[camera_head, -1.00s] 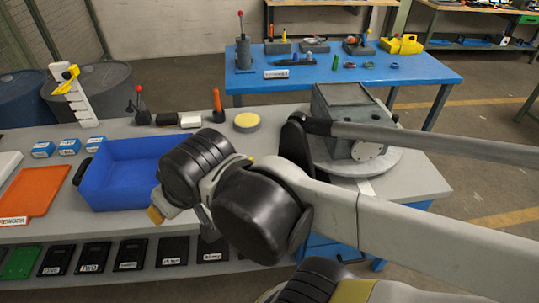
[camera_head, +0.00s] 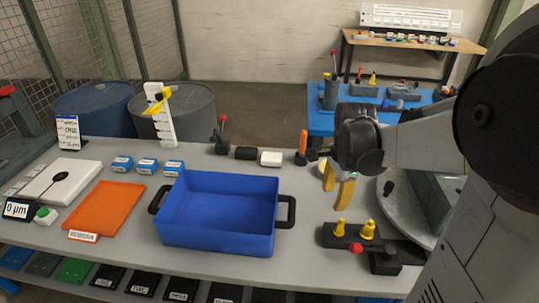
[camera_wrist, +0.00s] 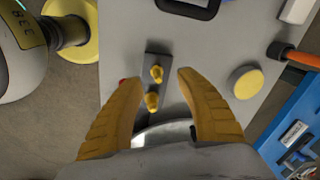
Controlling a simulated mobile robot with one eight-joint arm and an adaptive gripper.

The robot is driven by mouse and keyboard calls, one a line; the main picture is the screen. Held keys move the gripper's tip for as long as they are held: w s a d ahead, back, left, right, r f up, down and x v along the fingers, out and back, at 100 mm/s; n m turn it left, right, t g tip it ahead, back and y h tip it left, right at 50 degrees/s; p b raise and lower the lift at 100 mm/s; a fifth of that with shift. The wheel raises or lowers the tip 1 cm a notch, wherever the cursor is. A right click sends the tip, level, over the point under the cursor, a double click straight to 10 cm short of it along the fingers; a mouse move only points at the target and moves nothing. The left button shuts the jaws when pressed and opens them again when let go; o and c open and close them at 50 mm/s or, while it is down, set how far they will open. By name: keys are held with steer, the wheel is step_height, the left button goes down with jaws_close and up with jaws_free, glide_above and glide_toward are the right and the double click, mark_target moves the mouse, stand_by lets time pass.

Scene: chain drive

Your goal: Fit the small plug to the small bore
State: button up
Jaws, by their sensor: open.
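Two yellow plugs stand upright in a dark holder (camera_head: 335,240) on the grey bench. The slimmer one (camera_head: 340,228) is on the left and the thicker one (camera_head: 368,230) on the right. My gripper (camera_head: 337,194) is open and empty, fingers pointing down, above and behind the holder. In the wrist view, the holder (camera_wrist: 151,86) and the plugs, the upper (camera_wrist: 157,72) and the lower (camera_wrist: 152,101), lie between my spread fingers. A grey block (camera_head: 432,200) on a round turntable (camera_head: 398,215) is at the right, partly hidden by my arm. I see no bore.
A blue tray (camera_head: 215,239) with black handles stands left of the holder. A red-knobbed lever (camera_head: 386,258) is just right of it. An orange-handled tool (camera_head: 302,148) stands behind. A yellow disc (camera_wrist: 249,82) lies right of my fingers in the wrist view.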

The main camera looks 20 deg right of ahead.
mark_target(342, 219)
steer(key=d+f+m, duration=0.2)
steer(key=d, duration=0.1)
steer(key=d+f+m+g, duration=0.1)
steer(key=d+m, duration=0.1)
steer(key=shift+s+f+y, duration=0.3)
steer(key=shift+s+f, duration=0.1)
step_height(342, 219, down, 5)
steer(key=shift+f+b, duration=0.1)
steer(key=shift+b, duration=1)
step_height(342, 219, down, 6)
steer(key=b, duration=0.3)
steer(key=shift+a+r, duration=0.1)
steer(key=shift+r, duration=0.2)
steer(key=shift+c, duration=0.5)
jaws_close()
